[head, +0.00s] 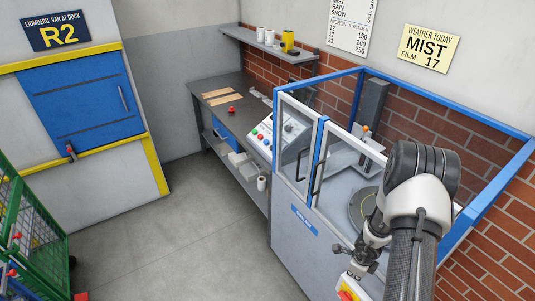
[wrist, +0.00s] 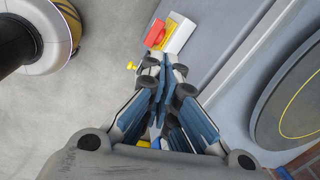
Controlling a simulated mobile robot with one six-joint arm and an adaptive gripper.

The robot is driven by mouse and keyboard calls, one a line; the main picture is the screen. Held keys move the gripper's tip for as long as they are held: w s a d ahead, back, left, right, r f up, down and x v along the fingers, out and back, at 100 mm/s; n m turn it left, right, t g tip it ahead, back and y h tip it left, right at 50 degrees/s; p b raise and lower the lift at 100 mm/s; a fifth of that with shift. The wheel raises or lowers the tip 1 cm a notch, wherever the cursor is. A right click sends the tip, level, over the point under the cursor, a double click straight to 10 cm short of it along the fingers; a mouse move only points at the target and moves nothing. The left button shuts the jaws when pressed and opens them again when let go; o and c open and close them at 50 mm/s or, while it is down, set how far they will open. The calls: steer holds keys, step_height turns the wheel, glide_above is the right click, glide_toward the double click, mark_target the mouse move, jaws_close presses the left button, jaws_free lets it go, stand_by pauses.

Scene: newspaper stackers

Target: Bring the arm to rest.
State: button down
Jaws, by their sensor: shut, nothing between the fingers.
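My gripper (wrist: 165,68) points down and away in the wrist view, its blue-padded fingers brought together with nothing seen between them. In the head view my gripper (head: 345,262) hangs at the lower right, just outside the front edge of the blue-framed machine (head: 305,222). My arm reaches up from the bottom right and bends in front of the machine, hiding part of its right side. Beyond the fingertips in the wrist view is a white box with a yellow and red switch (wrist: 170,36). I cannot tell whether the fingers touch it.
The machine holds a round turntable (head: 364,207) and has windowed doors and a control panel (head: 284,128). A grey workbench (head: 233,118) stands behind it. A blue dock door (head: 82,98) and a green cage (head: 38,240) are at left. The floor (head: 190,235) between is clear.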

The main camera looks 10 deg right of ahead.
steer(key=w+a+r+n+t+b, duration=0.1)
steer(key=w+a+r+n, duration=0.15)
steer(key=r, duration=0.35)
steer(key=w+a+r+n+t+y, duration=0.1)
steer(key=w+a+r+n+t, duration=0.15)
steer(key=w+r, duration=0.2)
steer(key=w+a+r+n+t+b, duration=0.1)
steer(key=w+a+r+n, duration=0.15)
steer(key=r, duration=0.35)
steer(key=s+a+r+n+y+b, duration=0.1)
steer(key=a+r+n+y+b, duration=0.15)
steer(key=a+r+n, duration=0.65)
steer(key=s+a+r+n+b, duration=0.1)
steer(key=s+a+r+n, duration=0.5)
steer(key=s+a+r, duration=0.6)
steer(key=s+d+n+h+b, duration=0.1)
steer(key=s+d+n, duration=0.1)
steer(key=s, duration=0.5)
steer(key=s+d+f+n+g+h, duration=0.1)
steer(key=s+d+n, duration=0.2)
steer(key=s, duration=0.4)
steer(key=shift+s+b, duration=0.15)
steer(key=shift+b, duration=0.25)
steer(key=shift+f, duration=0.1)
